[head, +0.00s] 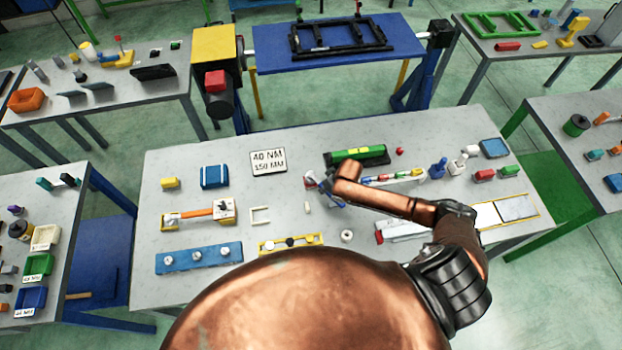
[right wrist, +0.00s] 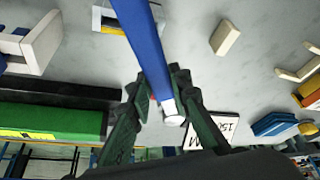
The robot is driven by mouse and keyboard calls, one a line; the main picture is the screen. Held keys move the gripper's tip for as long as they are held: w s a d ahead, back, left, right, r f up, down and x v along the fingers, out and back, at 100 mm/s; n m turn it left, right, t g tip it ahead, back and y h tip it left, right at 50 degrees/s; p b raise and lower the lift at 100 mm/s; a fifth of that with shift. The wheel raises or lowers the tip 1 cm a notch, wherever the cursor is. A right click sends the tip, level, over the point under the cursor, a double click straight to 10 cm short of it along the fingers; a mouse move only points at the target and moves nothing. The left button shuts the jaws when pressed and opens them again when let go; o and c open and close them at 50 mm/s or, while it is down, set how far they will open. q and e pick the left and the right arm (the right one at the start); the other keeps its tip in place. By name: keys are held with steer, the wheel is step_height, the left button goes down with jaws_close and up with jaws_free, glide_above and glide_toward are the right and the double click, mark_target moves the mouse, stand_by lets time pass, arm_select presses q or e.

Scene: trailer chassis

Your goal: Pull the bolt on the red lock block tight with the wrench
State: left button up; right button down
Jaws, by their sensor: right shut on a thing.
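My right gripper (head: 322,190) is over the middle of the central grey table, partly hidden by its own copper arm. In the right wrist view its dark fingers (right wrist: 160,108) are shut on a blue bar with a pale metal end (right wrist: 172,112), which looks like the wrench handle (right wrist: 146,42). The wrench's far end is out of the wrist view. Small red blocks show at the table's right (head: 484,175) and on the yellow-topped unit (head: 215,80). I cannot tell which is the lock block, and no bolt is clear. My left gripper is not in view.
A green case (head: 357,156) and a "40 NM 150 MM" sign (head: 268,162) stand behind the gripper. A blue tray (head: 199,257) with several knobs lies front left. Behind, a blue stand (head: 325,59) carries a black frame (head: 340,36). Bare table lies between items.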

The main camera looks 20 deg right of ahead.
steer(key=shift+s+a+m, duration=0.1)
steer(key=shift+a+m, duration=0.5)
steer(key=shift+m, duration=0.1)
steer(key=shift+s+a+m+h, duration=0.1)
steer(key=shift+a+m+h, duration=0.55)
steer(key=shift+m, duration=0.25)
steer(key=shift+a, duration=0.1)
steer(key=shift+d+r+n+y, duration=0.15)
steer(key=shift+d+n+y, duration=0.1)
steer(key=shift+d+n, duration=0.05)
steer(key=shift+r, duration=2.95)
steer(key=s+a+r+b, duration=0.1)
steer(key=a+b, duration=0.4)
steer(key=b, duration=0.7)
steer(key=s+a+r+b, duration=0.1)
steer(key=a+r+b, duration=0.3)
steer(key=b, duration=0.8)
steer(key=shift+a+r+m, duration=0.15)
steer(key=shift+a+m, duration=0.25)
steer(key=shift+a, duration=0.05)
